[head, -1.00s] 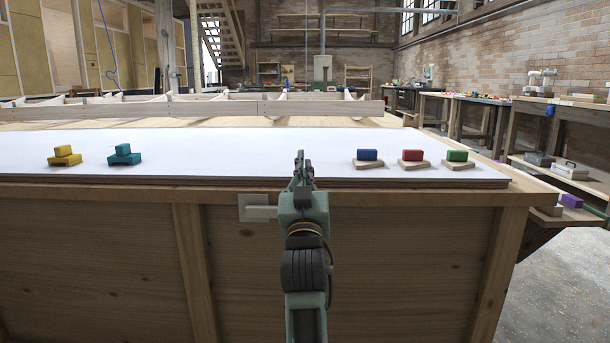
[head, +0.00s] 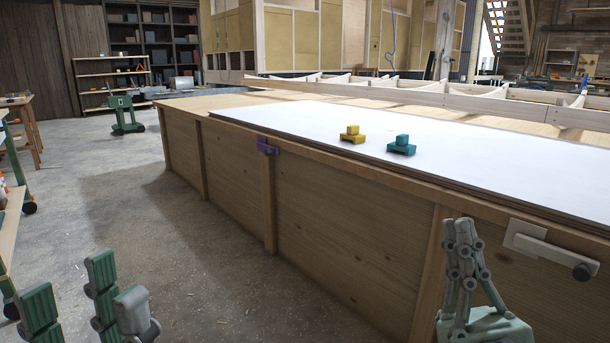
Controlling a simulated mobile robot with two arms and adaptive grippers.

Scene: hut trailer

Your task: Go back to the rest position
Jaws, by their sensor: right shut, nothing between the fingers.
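My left gripper (head: 70,290) is at the lower left in the head view, over the floor in front of the bench. Its green-padded fingers stand apart with nothing visible between them. My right gripper (head: 461,225) is at the lower right, in front of the bench's side panel, pointing up. Its grey fingers are together and hold nothing. The arms behind both grippers are mostly out of frame.
The long wooden bench (head: 330,228) with a white top sheet (head: 480,160) runs across the view. A yellow block pair (head: 353,136) and a teal block pair (head: 402,147) sit on it. A purple piece (head: 268,146) is at its edge.

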